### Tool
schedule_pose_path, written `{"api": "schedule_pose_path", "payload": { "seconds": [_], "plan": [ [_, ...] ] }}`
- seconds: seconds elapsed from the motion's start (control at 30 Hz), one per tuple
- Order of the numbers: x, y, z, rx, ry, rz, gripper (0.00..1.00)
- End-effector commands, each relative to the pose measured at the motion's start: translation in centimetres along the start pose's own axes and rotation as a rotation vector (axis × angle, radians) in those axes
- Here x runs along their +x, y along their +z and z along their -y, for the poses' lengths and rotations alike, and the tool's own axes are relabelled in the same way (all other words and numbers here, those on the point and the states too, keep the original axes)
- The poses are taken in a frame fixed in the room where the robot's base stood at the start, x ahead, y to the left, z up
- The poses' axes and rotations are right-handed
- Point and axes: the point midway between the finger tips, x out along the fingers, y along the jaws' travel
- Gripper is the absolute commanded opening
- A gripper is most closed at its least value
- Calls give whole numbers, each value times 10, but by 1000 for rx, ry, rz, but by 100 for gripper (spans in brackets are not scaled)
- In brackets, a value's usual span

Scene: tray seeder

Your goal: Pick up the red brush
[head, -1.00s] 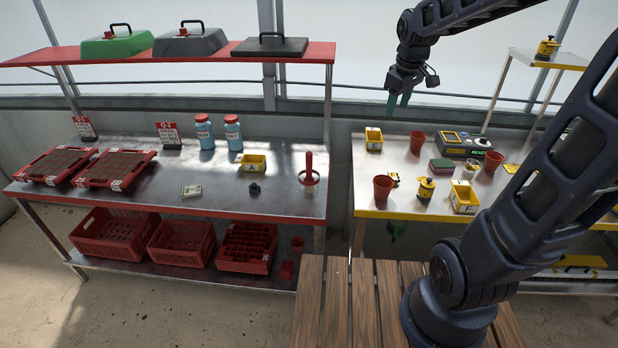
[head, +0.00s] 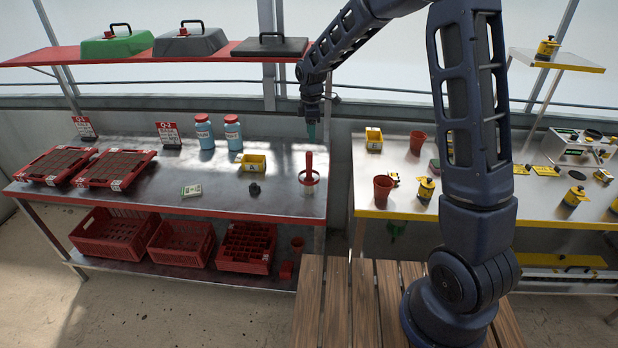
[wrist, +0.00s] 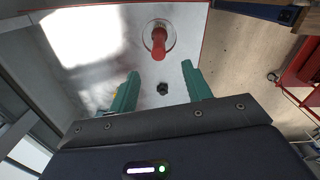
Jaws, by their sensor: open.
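The red brush (head: 309,170) stands upright at the right end of the left metal table (head: 150,200), its handle pointing up and a pale round part at its base. In the wrist view the red brush (wrist: 158,40) is seen from above, beyond the fingertips. My gripper (head: 311,131) hangs above the table, a little above and behind the brush. In the wrist view my gripper (wrist: 160,82) has its two green fingers spread, with nothing held between them.
A small dark knob-like object (head: 254,189) lies left of the brush and a yellow bin (head: 254,162) stands behind it. Blue bottles (head: 233,133) stand farther left. A red shelf (head: 170,53) runs above. A gap separates the yellow-edged table (head: 400,213).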

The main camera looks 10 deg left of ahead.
Motion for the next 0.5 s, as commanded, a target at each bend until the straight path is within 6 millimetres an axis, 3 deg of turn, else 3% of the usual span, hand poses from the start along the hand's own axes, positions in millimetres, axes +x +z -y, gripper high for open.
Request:
{"api": "schedule_pose_path", "payload": {
  "seconds": [0.13, 0.5],
  "plan": [
    [13, -12, -3, -43, -11, 1, 49],
    [59, -13, -3, -48, -12, 1, 49]
  ]
}}
